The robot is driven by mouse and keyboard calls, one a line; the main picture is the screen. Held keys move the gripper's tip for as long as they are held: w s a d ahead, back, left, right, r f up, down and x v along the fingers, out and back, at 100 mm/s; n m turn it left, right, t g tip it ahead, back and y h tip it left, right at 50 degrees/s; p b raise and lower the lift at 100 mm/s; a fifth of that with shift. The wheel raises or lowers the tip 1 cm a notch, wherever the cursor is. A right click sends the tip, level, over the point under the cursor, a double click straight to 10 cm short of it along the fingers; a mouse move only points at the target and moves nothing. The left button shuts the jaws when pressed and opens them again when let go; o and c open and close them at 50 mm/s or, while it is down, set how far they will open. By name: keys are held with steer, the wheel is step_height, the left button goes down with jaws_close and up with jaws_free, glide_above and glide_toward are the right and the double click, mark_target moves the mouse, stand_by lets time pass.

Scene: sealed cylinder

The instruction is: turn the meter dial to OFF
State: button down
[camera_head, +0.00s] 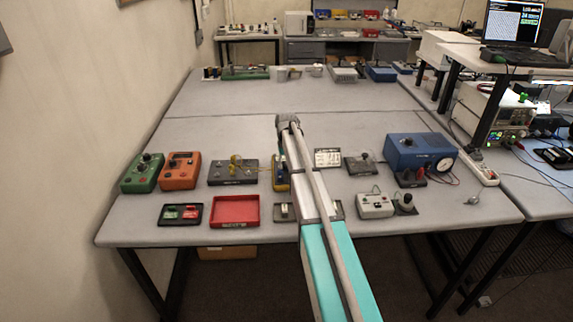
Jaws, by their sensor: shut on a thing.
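A yellow-edged meter (281,186) stands on the near table, left of my long arm, which hides much of it. Its dial and pointer setting cannot be made out. My gripper (280,163) points down at the top of this meter and is shut on what appears to be its dial. The fingertips are small and partly hidden by the arm.
Left of the meter are a dark board with a yellow part (233,172), an orange box (179,171) and a green box (142,173). A red tray (235,211) lies in front. A blue gauge box (420,153) stands right. The table's middle is clear.

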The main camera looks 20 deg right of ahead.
steer(key=n, duration=0.4)
steer(key=shift+n, duration=1.9)
steer(key=shift+c, duration=1.5)
jaws_free()
